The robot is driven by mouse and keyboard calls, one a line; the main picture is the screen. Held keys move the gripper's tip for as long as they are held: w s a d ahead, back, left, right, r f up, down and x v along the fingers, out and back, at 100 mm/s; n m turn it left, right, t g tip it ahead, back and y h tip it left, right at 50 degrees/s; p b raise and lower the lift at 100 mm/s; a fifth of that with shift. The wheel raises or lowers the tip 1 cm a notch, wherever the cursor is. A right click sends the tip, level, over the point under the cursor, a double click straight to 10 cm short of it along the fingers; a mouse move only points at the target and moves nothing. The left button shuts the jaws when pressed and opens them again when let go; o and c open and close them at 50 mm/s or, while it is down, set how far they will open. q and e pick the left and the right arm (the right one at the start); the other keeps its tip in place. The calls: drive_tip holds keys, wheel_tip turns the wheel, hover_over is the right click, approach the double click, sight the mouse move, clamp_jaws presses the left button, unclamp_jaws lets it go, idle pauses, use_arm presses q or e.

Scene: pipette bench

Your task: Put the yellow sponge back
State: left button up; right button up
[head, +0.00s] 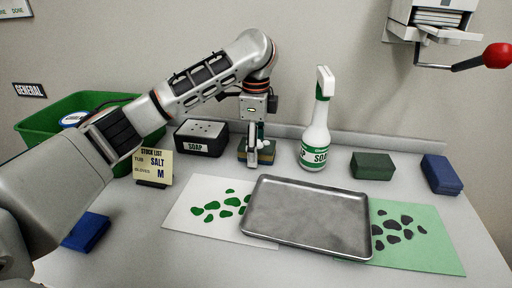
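The yellow sponge (242,156) is a small tan-yellow block with a darker greenish layer, at the back middle of the bench in the head view. My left gripper (254,153) points down at it, with a finger in front of the sponge's near face. The far finger is hidden, so I cannot tell whether it grips the sponge or only stands around it. The sponge seems to be at bench level. My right gripper is not in view.
A black soap box (202,138) stands left of the sponge and a spray bottle (315,130) right. A green block (373,166) and blue blocks (441,174) lie around. A metal tray (306,218) covers parts of two spotted sheets. A green bin (62,112) stands left.

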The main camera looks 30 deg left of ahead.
use_arm(q)
drive_tip(key=shift+r, duration=0.1)
wheel_tip(320, 180, up, 2)
drive_tip(key=shift+p, duration=0.3)
wheel_tip(320, 180, up, 4)
drive_tip(key=shift+r+p, duration=0.1)
drive_tip(key=shift+p, duration=1)
wheel_tip(320, 180, up, 5)
drive_tip(key=shift+f+p, duration=0.2)
drive_tip(key=shift+p, duration=1.05)
drive_tip(key=shift+r+p, duration=0.55)
drive_tip(key=shift+r, duration=0.15)
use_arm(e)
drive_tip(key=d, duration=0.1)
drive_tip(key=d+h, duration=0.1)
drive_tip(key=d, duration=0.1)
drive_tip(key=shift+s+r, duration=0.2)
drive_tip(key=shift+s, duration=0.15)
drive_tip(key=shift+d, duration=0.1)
